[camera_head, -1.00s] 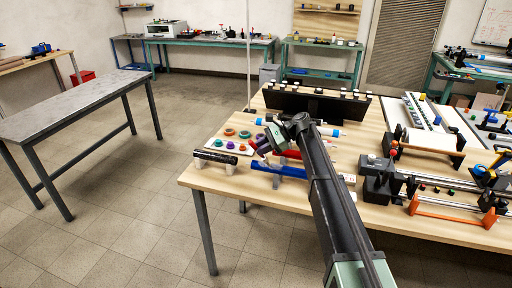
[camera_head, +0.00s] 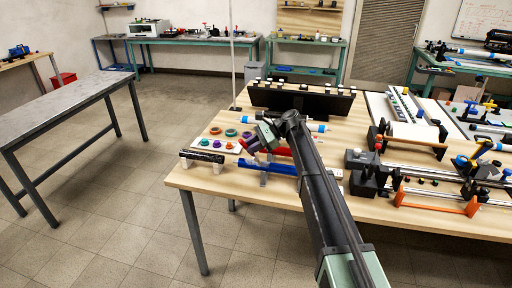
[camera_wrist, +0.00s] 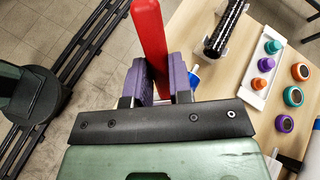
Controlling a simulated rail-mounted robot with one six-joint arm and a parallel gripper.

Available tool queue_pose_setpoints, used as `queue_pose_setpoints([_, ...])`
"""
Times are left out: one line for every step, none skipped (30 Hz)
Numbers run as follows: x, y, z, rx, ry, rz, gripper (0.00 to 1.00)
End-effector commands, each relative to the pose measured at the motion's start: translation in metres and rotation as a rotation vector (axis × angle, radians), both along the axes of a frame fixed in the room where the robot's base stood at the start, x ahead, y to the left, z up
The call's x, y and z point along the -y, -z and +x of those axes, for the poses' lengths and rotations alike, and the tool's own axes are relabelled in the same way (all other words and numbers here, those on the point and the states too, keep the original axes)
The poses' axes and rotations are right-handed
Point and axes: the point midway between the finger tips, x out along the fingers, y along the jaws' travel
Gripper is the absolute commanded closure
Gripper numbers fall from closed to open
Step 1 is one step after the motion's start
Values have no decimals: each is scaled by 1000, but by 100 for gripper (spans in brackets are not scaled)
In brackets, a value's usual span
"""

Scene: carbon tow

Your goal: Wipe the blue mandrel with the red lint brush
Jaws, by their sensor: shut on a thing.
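The red lint brush (camera_wrist: 150,38) is held between the purple fingers of my gripper (camera_wrist: 161,80), its red part pointing up in the wrist view. In the head view my gripper (camera_head: 256,145) is low over the table's front left part, with red of the brush (camera_head: 283,151) showing beside it. The blue mandrel (camera_head: 270,167) lies level on supports just in front of and below my gripper. I cannot tell whether the brush touches it. In the wrist view the mandrel is mostly hidden behind the gripper, and the brush's working face is not clear.
A black mandrel (camera_head: 203,156) on white supports stands left of the blue one. A long black rack (camera_head: 300,102) stands behind. Stands with rods (camera_head: 430,185) fill the right side.

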Motion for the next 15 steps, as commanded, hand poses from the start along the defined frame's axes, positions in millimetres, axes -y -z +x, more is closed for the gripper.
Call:
queue_pose_setpoints([-4, 0, 1, 0, 0, 0, 100])
queue_pose_setpoints([-6, 0, 2, 0, 0, 0, 100])
queue_pose_setpoints([-7, 0, 2, 0, 0, 0, 100])
queue_pose_setpoints([-8, 1, 2, 0, 0, 0, 100])
queue_pose_setpoints([-8, 0, 2, 0, 0, 0, 100])
queue_pose_setpoints([-8, 0, 2, 0, 1, 0, 100])
queue_pose_setpoints([-8, 0, 2, 0, 1, 0, 100])
queue_pose_setpoints([-9, 0, 2, 0, 0, 0, 100])
queue_pose_setpoints([-12, 0, 3, 0, 0, 0, 100])
queue_pose_setpoints([-14, 0, 3, 1, 0, 0, 100])
queue_pose_setpoints([-17, 0, 4, 1, 0, 0, 100])
queue_pose_setpoints([-22, 0, 5, 1, 0, 0, 100])
queue_pose_setpoints([-25, 0, 5, 1, 0, 0, 100])
queue_pose_setpoints([-28, -1, 6, 1, 0, 0, 100])
queue_pose_setpoints([-32, -1, 7, 0, 0, 0, 100])
